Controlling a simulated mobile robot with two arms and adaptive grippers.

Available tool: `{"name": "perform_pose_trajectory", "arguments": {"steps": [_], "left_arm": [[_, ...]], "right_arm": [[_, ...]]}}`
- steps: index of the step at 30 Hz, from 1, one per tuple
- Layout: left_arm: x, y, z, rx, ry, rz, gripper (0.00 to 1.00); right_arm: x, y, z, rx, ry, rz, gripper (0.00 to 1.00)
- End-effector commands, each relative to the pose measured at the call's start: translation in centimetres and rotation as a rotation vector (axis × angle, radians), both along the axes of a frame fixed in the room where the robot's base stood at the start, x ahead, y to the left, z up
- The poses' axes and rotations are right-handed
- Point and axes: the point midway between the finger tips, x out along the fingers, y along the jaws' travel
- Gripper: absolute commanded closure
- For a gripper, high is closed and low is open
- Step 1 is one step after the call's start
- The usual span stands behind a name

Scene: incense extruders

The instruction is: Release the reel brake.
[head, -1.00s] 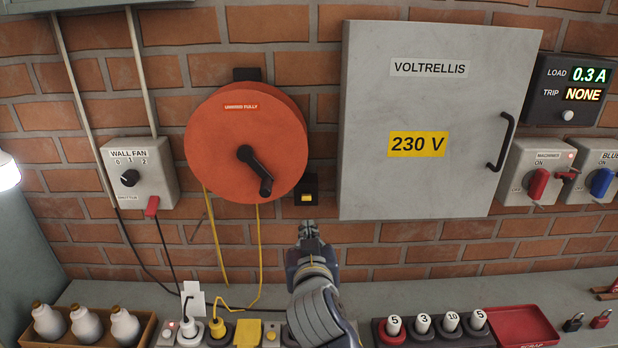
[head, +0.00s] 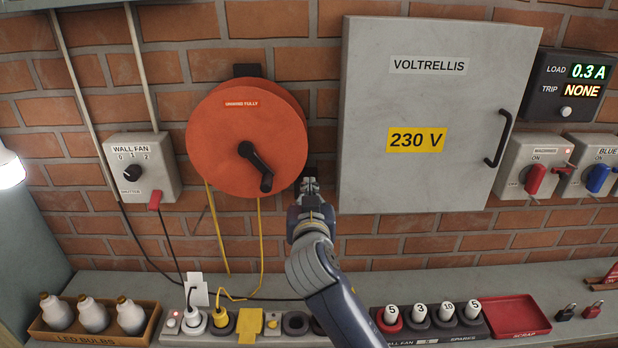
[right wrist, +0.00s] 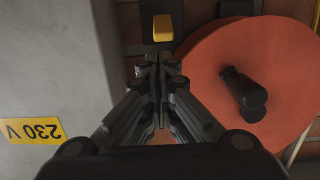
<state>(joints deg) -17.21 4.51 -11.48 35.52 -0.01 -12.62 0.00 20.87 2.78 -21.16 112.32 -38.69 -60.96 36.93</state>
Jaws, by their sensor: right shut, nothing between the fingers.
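The orange cable reel (head: 228,135) hangs on the brick wall, with a black crank handle (head: 258,168) and a yellow cord hanging below it. The brake, a small black box with a yellow button (right wrist: 163,28), shows in the right wrist view just ahead of my fingertips. In the head view my right gripper covers nearly all of it. My right gripper (head: 310,186) is shut and empty, right below and in front of the box; I cannot tell whether it touches. It also shows in the right wrist view (right wrist: 158,68). My left gripper is not in view.
The grey 230 V cabinet (head: 430,110) stands out just right of my right gripper. The wall fan switch (head: 140,168) is at the left. The shelf below holds a bulb tray (head: 80,335), a socket strip, numbered plugs and a red scrap tray (head: 515,312).

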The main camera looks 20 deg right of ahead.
Motion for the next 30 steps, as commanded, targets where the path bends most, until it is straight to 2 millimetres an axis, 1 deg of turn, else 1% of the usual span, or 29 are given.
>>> {"name": "perform_pose_trajectory", "arguments": {"steps": [1, 3, 6, 10, 15, 25, 30], "left_arm": [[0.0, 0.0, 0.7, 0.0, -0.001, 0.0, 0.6], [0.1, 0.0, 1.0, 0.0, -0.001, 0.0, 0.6], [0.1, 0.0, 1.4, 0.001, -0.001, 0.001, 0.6], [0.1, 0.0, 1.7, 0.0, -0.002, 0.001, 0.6], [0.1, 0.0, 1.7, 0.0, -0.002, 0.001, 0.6], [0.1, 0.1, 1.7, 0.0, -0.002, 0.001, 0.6], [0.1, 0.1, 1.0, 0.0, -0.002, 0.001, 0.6]], "right_arm": [[0.8, -0.2, 0.3, -0.004, 0.001, 0.0, 1.0], [1.7, -0.6, 0.1, -0.004, 0.001, -0.001, 1.0], [2.8, -0.8, -0.1, -0.003, 0.002, -0.001, 1.0], [3.7, -1.0, -0.3, -0.002, 0.001, 0.0, 1.0], [4.1, -1.2, -0.5, -0.001, 0.0, 0.0, 1.0], [4.1, -1.2, -0.5, -0.001, -0.001, 0.001, 1.0], [4.1, -1.7, -0.8, -0.003, -0.012, 0.0, 1.0]]}}
